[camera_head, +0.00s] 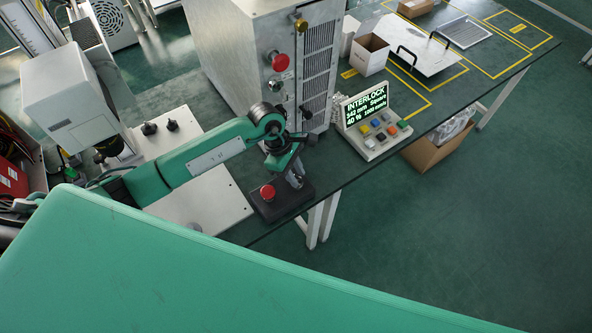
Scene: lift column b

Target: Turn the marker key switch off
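The grey cabinet (240,50) stands on the dark green bench. Its front carries a brass-coloured round fitting (299,25) at the top, a red mushroom button (280,62) and a small dark-and-silver fitting (275,85) below it. I cannot tell which fitting is the key switch, nor its position. My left gripper (296,179) points down in front of the cabinet's lower front, just above and behind a dark box with a red button (267,192). Its fingers are small and overlap, so their opening is unclear. My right gripper is out of view.
A display console (371,122) reading INTERLOCK, with coloured buttons, stands right of the cabinet. An open white box (370,53) and a plate with black handles (423,53) lie behind it. A cardboard box (437,149) is on the floor beyond the bench edge.

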